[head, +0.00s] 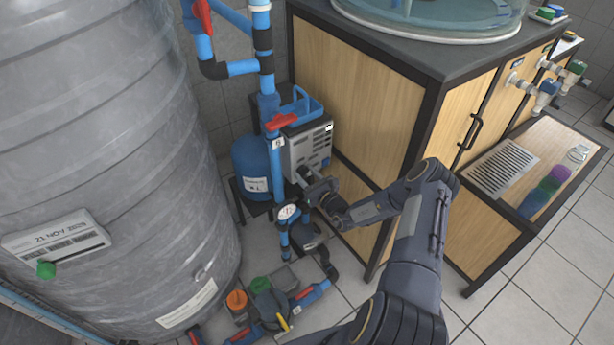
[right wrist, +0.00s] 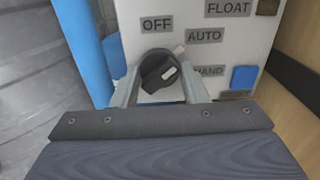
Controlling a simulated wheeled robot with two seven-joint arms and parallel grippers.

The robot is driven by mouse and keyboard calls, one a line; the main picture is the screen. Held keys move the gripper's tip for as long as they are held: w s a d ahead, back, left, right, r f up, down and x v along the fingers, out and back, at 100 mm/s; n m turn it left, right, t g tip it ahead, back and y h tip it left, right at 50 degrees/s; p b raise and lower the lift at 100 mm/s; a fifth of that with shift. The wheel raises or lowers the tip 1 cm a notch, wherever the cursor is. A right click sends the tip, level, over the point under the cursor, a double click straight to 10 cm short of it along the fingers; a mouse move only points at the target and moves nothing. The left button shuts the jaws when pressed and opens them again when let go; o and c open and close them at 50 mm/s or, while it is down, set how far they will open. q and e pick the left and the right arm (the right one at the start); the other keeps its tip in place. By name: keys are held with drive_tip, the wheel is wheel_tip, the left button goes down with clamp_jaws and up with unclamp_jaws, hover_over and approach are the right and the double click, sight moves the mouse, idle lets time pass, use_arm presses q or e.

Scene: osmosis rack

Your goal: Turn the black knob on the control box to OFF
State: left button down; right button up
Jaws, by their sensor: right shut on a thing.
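The control box (head: 308,143) is a light grey box beside the blue pipe, in front of the wooden cabinet. In the right wrist view its panel (right wrist: 225,58) carries the labels OFF, AUTO, HAND and FLOAT. The black knob (right wrist: 157,68) sits below OFF and left of HAND, with a pale mark on its right side, toward HAND. My right gripper (right wrist: 158,88) is shut on the knob, one finger on each side; it also shows in the head view (head: 310,180) at the box's lower front. The knob is hidden in the head view. My left gripper is not in view.
A vertical blue pipe (head: 275,158) with red valve handles and a blue tank (head: 252,168) stand close left of the box. A large grey tank (head: 100,150) fills the left. The wooden cabinet (head: 355,95) is close on the right. Pipes and valves lie low below the gripper.

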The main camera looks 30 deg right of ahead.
drive_tip(key=shift+n+p, duration=0.8)
drive_tip(key=shift+n, duration=4.1)
drive_tip(key=o, duration=1)
drive_tip(key=shift+s+d, duration=0.1)
drive_tip(key=shift+s, duration=0.05)
drive_tip(key=s, duration=0.7)
drive_tip(key=shift+s+d, duration=0.25)
drive_tip(key=shift+s, duration=0.05)
